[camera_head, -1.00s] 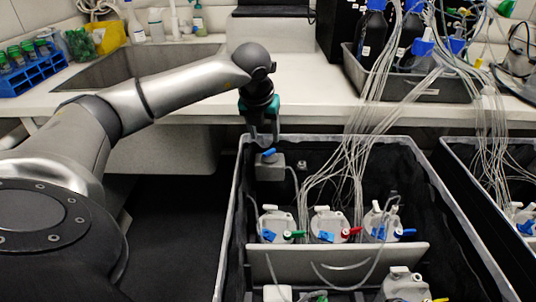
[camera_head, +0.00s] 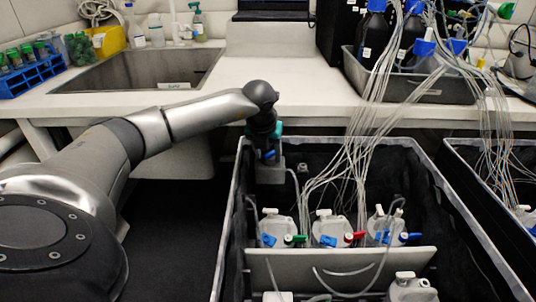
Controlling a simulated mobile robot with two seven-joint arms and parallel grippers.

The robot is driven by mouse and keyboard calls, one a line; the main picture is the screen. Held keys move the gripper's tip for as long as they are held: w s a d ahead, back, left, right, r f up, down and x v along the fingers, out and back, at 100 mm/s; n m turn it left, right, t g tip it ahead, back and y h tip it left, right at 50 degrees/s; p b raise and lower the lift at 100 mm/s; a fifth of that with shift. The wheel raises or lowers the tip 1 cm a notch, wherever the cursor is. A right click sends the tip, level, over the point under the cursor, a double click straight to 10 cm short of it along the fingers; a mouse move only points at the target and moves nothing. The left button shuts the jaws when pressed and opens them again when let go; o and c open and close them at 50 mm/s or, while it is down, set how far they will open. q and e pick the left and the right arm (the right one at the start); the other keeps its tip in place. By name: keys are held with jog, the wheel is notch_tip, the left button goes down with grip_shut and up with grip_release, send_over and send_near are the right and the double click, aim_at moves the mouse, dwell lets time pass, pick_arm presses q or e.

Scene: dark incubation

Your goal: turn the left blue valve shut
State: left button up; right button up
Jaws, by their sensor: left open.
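My right gripper is not in view.
The bin's pale rim (camera_head: 231,215) surrounds the block. White-capped bottles with blue, green and red valves, such as the left bottle (camera_head: 276,222), stand nearer in the bin. Thin clear tubes (camera_head: 340,160) run up from it to the right. A sink (camera_head: 140,68) lies behind my arm.

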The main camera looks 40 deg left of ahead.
pick_arm(q)
jog(key=shift+c, duration=0.3)
grip_shut()
dwell(0.3)
